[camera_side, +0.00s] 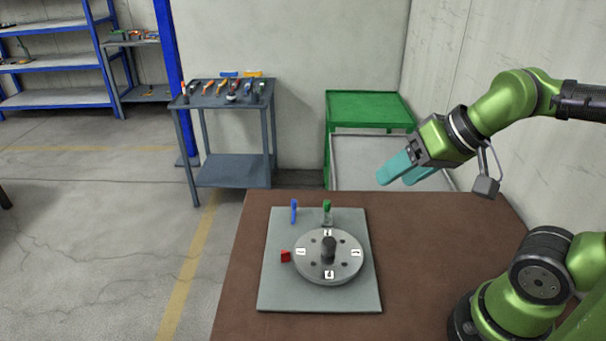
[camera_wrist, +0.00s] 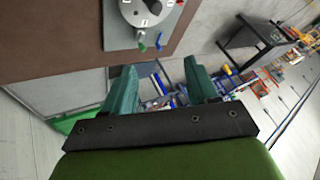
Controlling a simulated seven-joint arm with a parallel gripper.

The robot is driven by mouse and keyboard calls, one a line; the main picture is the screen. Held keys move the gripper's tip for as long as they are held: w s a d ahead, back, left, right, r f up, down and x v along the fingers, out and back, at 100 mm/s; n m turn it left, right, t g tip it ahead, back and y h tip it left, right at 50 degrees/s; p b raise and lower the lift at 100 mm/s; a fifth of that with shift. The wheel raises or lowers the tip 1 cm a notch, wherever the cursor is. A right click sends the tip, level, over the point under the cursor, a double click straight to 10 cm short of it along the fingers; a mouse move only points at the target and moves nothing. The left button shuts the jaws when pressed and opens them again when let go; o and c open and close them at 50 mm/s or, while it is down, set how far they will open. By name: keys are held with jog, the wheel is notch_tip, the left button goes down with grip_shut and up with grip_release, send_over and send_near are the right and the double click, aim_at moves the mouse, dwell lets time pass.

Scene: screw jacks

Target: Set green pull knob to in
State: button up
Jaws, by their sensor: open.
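The green pull knob (camera_side: 327,206) stands at the back edge of a grey plate (camera_side: 275,290) on the brown table, behind a round grey dial (camera_side: 311,272). In the wrist view the green knob (camera_wrist: 142,47) shows at the plate's edge, beyond my fingers. Whether it is pulled out or pushed in I cannot tell. My gripper (camera_side: 394,173) has teal fingers, is open and empty, and hangs in the air to the right of and above the plate. Its fingers also show in the wrist view (camera_wrist: 162,85), apart from the knob.
A blue knob (camera_side: 294,210) stands left of the green one. A red block (camera_side: 285,256) sits at the dial's left, and a dark post (camera_side: 329,248) rises from its middle. A green-topped cart (camera_side: 370,110) and a tool trolley (camera_side: 225,95) stand behind.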

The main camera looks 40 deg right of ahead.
jog(key=shift+f, duration=0.15)
jog(key=shift+c, duration=1.4)
jog(key=m+g+h, duration=0.2)
jog(key=m+g, duration=0.5)
jog(key=m, duration=0.1)
send_over(327, 202)
notch_tip(327, 202, down, 3)
notch_tip(327, 202, down, 16)
jog(key=shift+d+f, duration=0.1)
jog(key=shift+w, duration=0.1)
grip_shut()
